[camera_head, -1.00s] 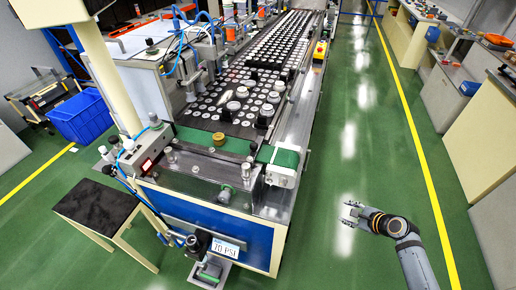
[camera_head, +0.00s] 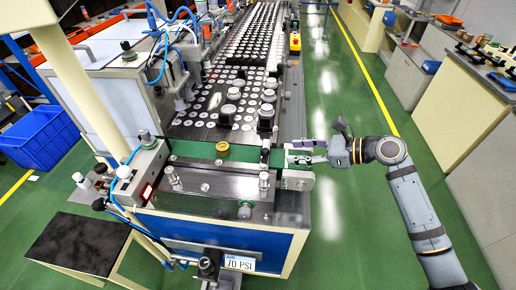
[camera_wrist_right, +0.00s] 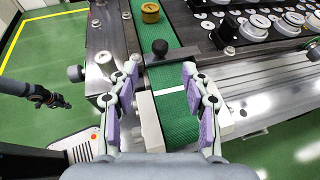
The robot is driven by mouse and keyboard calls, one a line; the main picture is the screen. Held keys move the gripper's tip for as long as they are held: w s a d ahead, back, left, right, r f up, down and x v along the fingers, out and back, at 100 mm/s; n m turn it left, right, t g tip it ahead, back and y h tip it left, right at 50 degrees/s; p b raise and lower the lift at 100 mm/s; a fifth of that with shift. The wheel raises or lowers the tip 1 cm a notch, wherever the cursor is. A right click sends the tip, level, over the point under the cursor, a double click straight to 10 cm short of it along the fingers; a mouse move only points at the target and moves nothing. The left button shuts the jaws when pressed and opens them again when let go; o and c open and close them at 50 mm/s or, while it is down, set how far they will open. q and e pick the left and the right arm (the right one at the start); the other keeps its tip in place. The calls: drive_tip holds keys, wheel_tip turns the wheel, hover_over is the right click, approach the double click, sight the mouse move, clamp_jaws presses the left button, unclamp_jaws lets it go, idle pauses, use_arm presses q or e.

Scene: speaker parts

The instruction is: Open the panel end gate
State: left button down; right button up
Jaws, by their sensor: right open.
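The end gate seems to be the small dark piece with a round black knob (camera_wrist_right: 160,47) across the green belt (camera_wrist_right: 176,88) in the right wrist view. In the head view it shows as a dark upright (camera_head: 265,154) near the belt's right end. My right gripper (camera_head: 302,151) is open and empty at that end. In the wrist view its purple-padded fingers (camera_wrist_right: 160,72) stand on either side of the belt, with the knob just beyond the tips and apart from them. My left gripper (camera_wrist_right: 57,101) shows small at the left of the wrist view; its jaws are unclear.
A yellow-brown cap (camera_head: 222,149) sits on the belt to the left of the gate. Rows of speaker parts (camera_head: 228,110) fill the line behind. Metal posts (camera_head: 172,174) stand along the machine's front. Green floor (camera_head: 330,215) is free to the right.

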sight(266, 150)
drive_tip(key=shift+w+a+f, duration=0.15)
drive_tip(key=shift+w+a, duration=0.1)
drive_tip(key=shift+a, duration=0.15)
drive_tip(key=p+x, duration=0.1)
drive_tip(key=x, duration=0.8)
drive_tip(key=shift+a+f, duration=0.1)
drive_tip(key=shift+a, duration=0.1)
drive_tip(key=shift+w+a+f, duration=0.1)
drive_tip(key=c, duration=0.4)
use_arm(q)
drive_tip(key=shift+s+d+r, duration=0.4)
drive_tip(key=shift+s+r, duration=0.05)
drive_tip(key=shift+r, duration=0.2)
use_arm(e)
clamp_jaws()
